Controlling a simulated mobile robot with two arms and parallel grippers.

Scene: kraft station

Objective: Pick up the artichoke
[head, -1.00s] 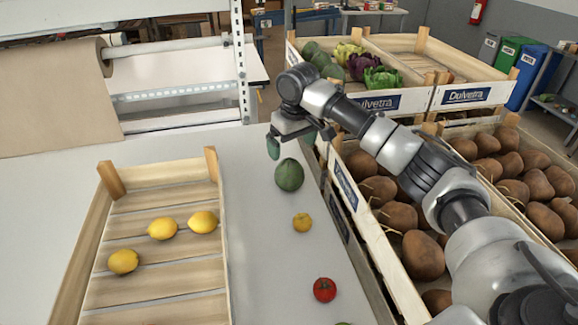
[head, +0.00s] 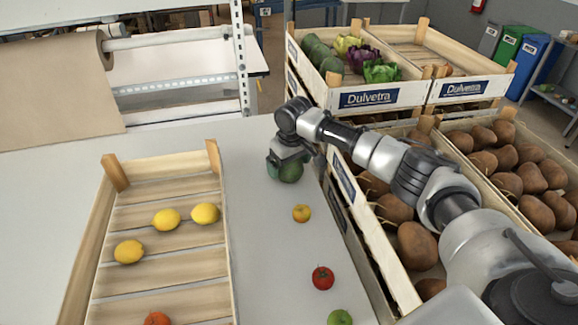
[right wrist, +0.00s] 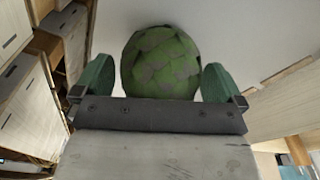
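The artichoke (head: 291,171) is a round green thing on the grey table, right of the wooden crate and partly hidden by my right gripper in the head view. My right gripper (head: 284,168) is lowered over it. In the right wrist view the scaly artichoke (right wrist: 160,62) lies between the two green fingers of the right gripper (right wrist: 160,84). The fingers are spread, with a narrow gap visible beside each side of the artichoke. My left gripper is not in view.
A wooden crate (head: 226,262) with several lemons and an orange fruit stands left. A yellow fruit (head: 301,213), a tomato (head: 322,277) and a green fruit (head: 339,318) lie on the table (head: 262,240). A crate (head: 397,284) of brown produce borders the right side.

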